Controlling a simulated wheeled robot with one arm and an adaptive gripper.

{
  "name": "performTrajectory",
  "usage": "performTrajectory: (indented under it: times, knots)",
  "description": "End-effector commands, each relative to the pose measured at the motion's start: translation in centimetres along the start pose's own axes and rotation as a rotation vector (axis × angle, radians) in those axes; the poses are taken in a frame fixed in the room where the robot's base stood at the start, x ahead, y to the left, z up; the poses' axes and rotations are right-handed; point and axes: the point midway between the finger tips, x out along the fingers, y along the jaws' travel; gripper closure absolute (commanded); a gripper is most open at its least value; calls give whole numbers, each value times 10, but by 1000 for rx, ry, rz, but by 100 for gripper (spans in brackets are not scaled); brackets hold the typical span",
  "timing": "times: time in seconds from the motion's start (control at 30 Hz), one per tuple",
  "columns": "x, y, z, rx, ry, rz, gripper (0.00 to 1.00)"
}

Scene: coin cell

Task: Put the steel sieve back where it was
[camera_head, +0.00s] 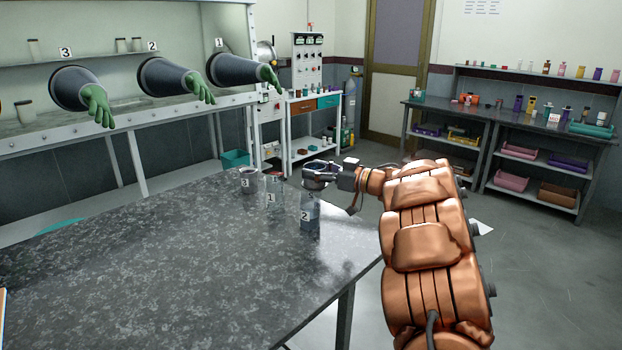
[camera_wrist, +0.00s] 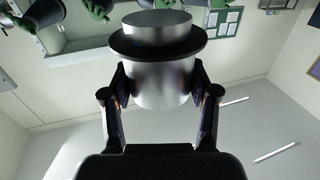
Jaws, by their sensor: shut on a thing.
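My gripper (camera_head: 324,178) is shut on the steel sieve (camera_wrist: 160,85). In the wrist view the sieve is a shiny metal cylinder with a wide dark rim, a finger on each side. In the head view the sieve (camera_head: 314,170) is small and dark-rimmed, over the far right part of the dark speckled table (camera_head: 150,260). It appears just above the clear container marked 2 (camera_head: 310,215); I cannot tell whether they touch. A clear container marked 1 (camera_head: 270,196) and a darker container marked 3 (camera_head: 247,183) stand to the left.
The near and left parts of the table are clear. A glovebox with green gloves (camera_head: 97,105) stands behind on the left. A white cart (camera_head: 314,120) stands beyond the table. Shelved benches (camera_head: 545,125) with bottles and trays are at the right wall.

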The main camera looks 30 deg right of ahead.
Motion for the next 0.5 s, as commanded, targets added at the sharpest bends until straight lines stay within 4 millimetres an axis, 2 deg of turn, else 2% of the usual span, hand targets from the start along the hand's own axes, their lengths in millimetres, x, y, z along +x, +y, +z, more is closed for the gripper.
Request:
performTrajectory:
  times: [0.17,0.33,0.5]
  knots:
    - [6,2,0,-1,0,0,82]
    - [21,6,1,-3,0,0,82]
    - [19,6,22,3,-1,2,82]
